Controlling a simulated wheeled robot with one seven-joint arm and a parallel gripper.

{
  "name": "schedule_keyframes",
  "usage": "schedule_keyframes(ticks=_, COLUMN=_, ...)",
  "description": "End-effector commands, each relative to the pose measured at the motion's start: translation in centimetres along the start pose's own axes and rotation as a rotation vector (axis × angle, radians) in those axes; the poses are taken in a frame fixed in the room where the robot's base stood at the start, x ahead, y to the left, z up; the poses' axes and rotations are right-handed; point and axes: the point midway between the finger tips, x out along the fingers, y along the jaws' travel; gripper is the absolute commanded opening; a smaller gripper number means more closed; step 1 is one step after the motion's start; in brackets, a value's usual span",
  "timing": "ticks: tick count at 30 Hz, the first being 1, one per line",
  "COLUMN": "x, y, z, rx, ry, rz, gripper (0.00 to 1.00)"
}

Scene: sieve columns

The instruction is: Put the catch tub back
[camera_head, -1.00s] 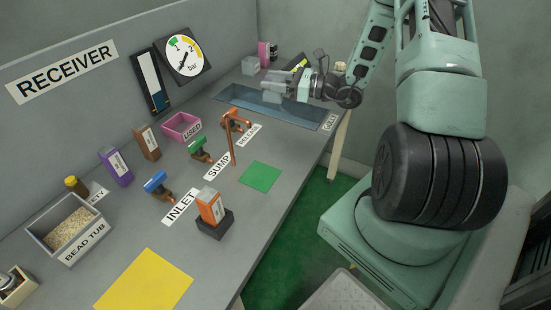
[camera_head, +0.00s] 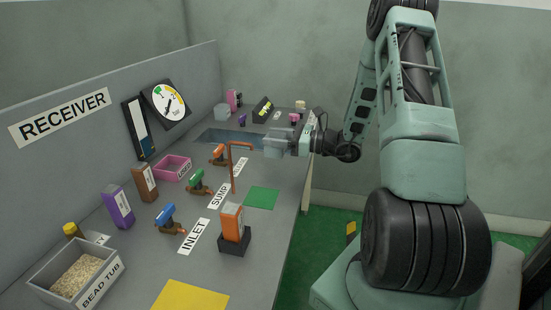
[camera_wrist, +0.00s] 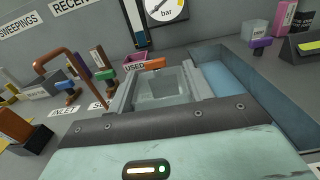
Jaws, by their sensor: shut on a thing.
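My gripper (camera_head: 278,144) is shut on a pale, see-through, open-topped tub (camera_wrist: 162,88), which I take to be the catch tub. In the wrist view it sits upright between the two fingers and looks empty. In the head view the gripper is near the right end of the blue sunken basin (camera_head: 222,136), beyond the copper spout pipe (camera_head: 233,170). The fingers hide most of the tub there, and its height above the bench is hard to tell. A green square mat (camera_head: 262,198) lies bare in front of the pipe.
An orange-and-white block in a black stand (camera_head: 235,243), valves with blue (camera_head: 165,214) and green handles, and a pink USED tray (camera_head: 173,168) stand on the bench. A clear container (camera_head: 222,112) stands at the back. A yellow mat (camera_head: 190,297) is bare.

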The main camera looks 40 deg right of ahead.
Motion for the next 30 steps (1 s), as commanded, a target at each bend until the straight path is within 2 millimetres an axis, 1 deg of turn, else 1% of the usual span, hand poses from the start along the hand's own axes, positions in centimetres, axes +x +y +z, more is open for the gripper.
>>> schedule_keyframes(ticks=1, x=0.0, y=0.0, z=-0.6, rx=0.0, ry=-0.001, rz=0.0, gripper=0.28)
schedule_keyframes(ticks=5, x=0.0, y=0.0, z=-1.4, rx=-0.001, ry=-0.001, rz=0.0, gripper=0.28)
schedule_keyframes(ticks=10, x=0.1, y=0.0, z=-3.8, rx=0.001, ry=-0.001, rz=0.001, gripper=0.28)
schedule_keyframes(ticks=12, x=0.1, y=0.0, z=-4.5, rx=0.0, ry=-0.001, rz=0.001, gripper=0.28)
schedule_keyframes(ticks=20, x=0.1, y=0.0, z=-4.5, rx=-0.002, ry=-0.001, rz=0.001, gripper=0.28)
schedule_keyframes(ticks=24, x=0.0, y=0.0, z=-5.0, rx=-0.001, ry=-0.001, rz=0.001, gripper=0.28)
schedule_keyframes(ticks=25, x=0.1, y=0.0, z=-4.9, rx=-0.002, ry=-0.001, rz=0.001, gripper=0.59)
schedule_keyframes(ticks=26, x=0.1, y=0.0, z=-4.8, rx=-0.002, ry=-0.001, rz=0.001, gripper=0.67)
schedule_keyframes(ticks=27, x=0.1, y=0.0, z=-4.8, rx=-0.002, ry=-0.001, rz=0.001, gripper=0.72)
schedule_keyframes(ticks=30, x=0.1, y=0.0, z=-4.8, rx=-0.002, ry=-0.001, rz=0.001, gripper=0.72)
